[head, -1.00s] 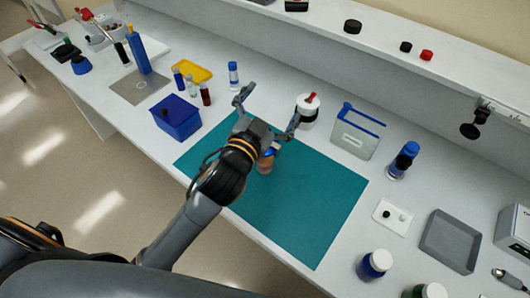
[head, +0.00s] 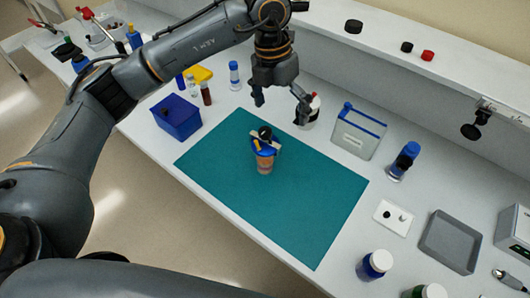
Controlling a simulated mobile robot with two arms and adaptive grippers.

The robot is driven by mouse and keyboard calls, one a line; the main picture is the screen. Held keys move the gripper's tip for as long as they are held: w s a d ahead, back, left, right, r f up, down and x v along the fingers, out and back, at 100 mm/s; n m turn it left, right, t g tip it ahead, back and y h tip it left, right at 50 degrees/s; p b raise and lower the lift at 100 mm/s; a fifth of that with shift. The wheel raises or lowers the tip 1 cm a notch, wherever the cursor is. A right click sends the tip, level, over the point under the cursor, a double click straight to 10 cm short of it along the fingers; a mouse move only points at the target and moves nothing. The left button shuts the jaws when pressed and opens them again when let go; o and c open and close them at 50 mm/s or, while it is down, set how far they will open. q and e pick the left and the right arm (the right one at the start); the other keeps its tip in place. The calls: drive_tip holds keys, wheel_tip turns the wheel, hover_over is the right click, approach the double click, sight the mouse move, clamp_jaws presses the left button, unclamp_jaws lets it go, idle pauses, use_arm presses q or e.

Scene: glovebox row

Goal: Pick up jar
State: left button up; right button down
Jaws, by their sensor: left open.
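A small amber jar (head: 265,163) with a blue top stands on the teal mat (head: 300,205), with a dark round piece and a pale piece at its top; exactly how these fit together is too small to tell. My left gripper (head: 281,106) points down with its fingers spread and nothing between them. In the picture it is above and slightly right of the jar, clear of it, near the mat's back edge. A white container (head: 312,112) with a dark band and red top is partly hidden behind its right finger. My right gripper is not in view.
A blue bin (head: 177,118) stands left of the mat. The mat around the jar is free.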

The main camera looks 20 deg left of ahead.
sight(265, 129)
use_arm(q)
drive_tip(key=shift+n+y, duration=0.4)
drive_tip(key=shift+y, duration=0.5)
drive_tip(key=a, duration=0.2)
drive_tip(key=w+a+r, duration=0.1)
drive_tip(key=shift+a, duration=0.4)
wheel_tip(265, 129, down, 7)
drive_tip(key=shift+p, duration=1.15)
drive_tip(key=shift+s+f, duration=0.1)
drive_tip(key=shift+f, duration=0.55)
drive_tip(key=shift+f+p, duration=0.25)
drive_tip(key=shift+p, duration=0.2)
drive_tip(key=f, duration=0.1)
drive_tip(key=f+p, duration=0.2)
drive_tip(key=shift+s+d+f, duration=0.1)
drive_tip(key=shift+s+f, duration=0.2)
drive_tip(key=shift+f, duration=0.55)
drive_tip(key=c, duration=1.4)
drive_tip(key=shift+c, duration=1.2)
